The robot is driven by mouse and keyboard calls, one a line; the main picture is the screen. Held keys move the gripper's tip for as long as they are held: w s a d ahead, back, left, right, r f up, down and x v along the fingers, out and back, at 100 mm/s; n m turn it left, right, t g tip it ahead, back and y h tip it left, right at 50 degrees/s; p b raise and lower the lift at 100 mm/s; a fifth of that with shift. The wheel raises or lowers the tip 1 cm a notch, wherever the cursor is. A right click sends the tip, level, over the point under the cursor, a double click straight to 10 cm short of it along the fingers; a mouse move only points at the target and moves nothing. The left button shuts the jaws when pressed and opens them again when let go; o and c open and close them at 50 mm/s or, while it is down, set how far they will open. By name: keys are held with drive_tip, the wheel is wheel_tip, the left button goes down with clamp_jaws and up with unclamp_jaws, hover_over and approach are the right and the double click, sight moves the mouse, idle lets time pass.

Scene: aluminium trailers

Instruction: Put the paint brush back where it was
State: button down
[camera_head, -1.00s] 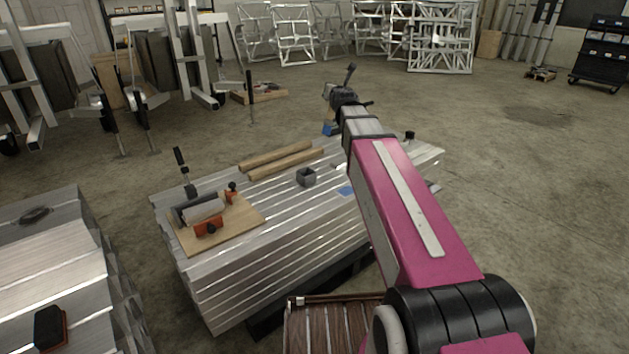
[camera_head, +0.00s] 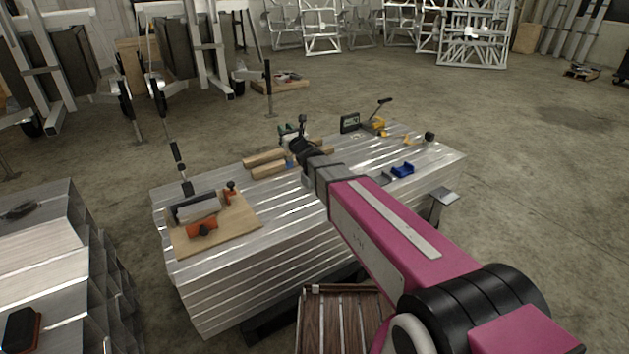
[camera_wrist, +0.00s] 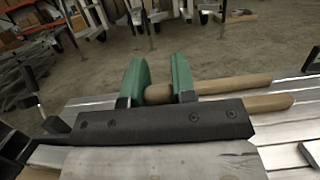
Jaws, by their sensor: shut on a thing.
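My gripper (camera_head: 293,132) is over the back of the metal-topped bench (camera_head: 225,265), just above and behind two wooden sticks (camera_head: 264,158). Its two green fingers show in the wrist view (camera_wrist: 158,88), close together around a rounded brown piece (camera_wrist: 158,94), which I take to be the paint brush's handle. It overlaps the line of the farther stick behind it, so its outline is unclear. A small blue patch (camera_head: 290,163) shows below the gripper and may be part of the brush. The rest of the brush is hidden.
A wooden board (camera_head: 240,228) with an orange tool (camera_head: 202,228) lies at the bench's left end. A blue clamp-like piece (camera_head: 402,169), a yellow tool (camera_head: 374,124) and a dark display box (camera_head: 350,123) are on the right. The bench front between is mostly bare.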

drive_tip(key=w+d+f, duration=0.7)
drive_tip(key=d+f, duration=0.1)
drive_tip(key=f, duration=0.3)
drive_tip(key=shift+d+f, duration=0.25)
drive_tip(key=shift+f, duration=0.05)
drive_tip(key=shift+w+f, duration=0.1)
drive_tip(key=shift+f, duration=0.05)
drive_tip(key=c, duration=0.9)
unclamp_jaws()
drive_tip(key=shift+c, duration=0.2)
